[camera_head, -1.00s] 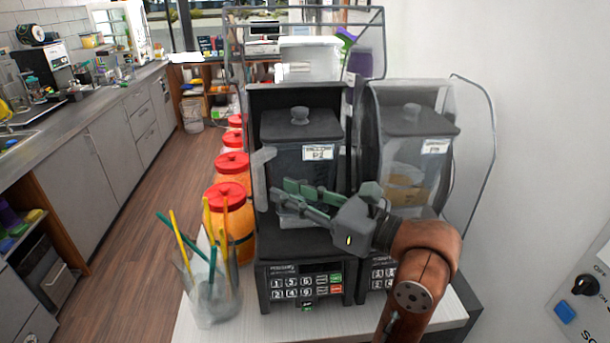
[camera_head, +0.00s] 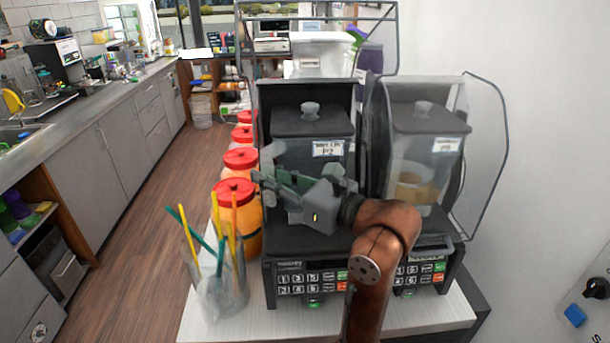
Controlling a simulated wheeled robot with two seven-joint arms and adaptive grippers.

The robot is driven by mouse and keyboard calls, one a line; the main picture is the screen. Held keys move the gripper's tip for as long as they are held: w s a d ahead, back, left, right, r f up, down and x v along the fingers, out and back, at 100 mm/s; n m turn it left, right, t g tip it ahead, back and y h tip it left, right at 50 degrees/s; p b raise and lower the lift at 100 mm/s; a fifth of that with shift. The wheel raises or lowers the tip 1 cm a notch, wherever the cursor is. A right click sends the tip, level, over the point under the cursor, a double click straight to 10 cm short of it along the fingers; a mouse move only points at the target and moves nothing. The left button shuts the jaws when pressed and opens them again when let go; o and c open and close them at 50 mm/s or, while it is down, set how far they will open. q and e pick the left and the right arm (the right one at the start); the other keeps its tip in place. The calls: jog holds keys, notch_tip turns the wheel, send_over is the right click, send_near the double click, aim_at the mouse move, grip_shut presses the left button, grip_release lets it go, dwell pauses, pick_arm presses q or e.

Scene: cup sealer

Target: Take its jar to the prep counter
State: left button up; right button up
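Two blender jars with dark lids stand in their machines. The left jar (camera_head: 308,155) is dark and has a white label. The right jar (camera_head: 412,165) is clear, with something tan inside. The gripper hides the handle and lower jar, so I cannot tell whether the fingers are apart or closed on the handle. I cannot tell which surface is the prep counter.
A clear cup (camera_head: 220,285) of coloured sticks stands at the front left of the white counter (camera_head: 275,325). Red-lidded orange containers (camera_head: 238,205) line the left side. Clear hoods surround the jars. A long grey counter (camera_head: 75,118) runs along the far left, across open floor.

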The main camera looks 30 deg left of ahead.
aim_at(272, 161)
pick_arm(q)
grip_shut()
jog(key=shift+r, duration=0.15)
dwell(0.5)
jog(key=shift+r, duration=0.1)
jog(key=shift+r+p, duration=0.45)
jog(key=shift+r, duration=1.2)
jog(key=s+d+r+p, duration=0.1)
jog(key=s+d, duration=0.3)
jog(key=s, duration=0.3)
jog(key=s+d+r+p, duration=0.1)
jog(key=s+d+r, duration=0.1)
jog(key=s+d, duration=0.3)
jog(key=shift+s+d+p, duration=0.25)
jog(key=shift+s+p, duration=0.1)
jog(key=shift+s, duration=1.35)
jog(key=shift+r, duration=0.1)
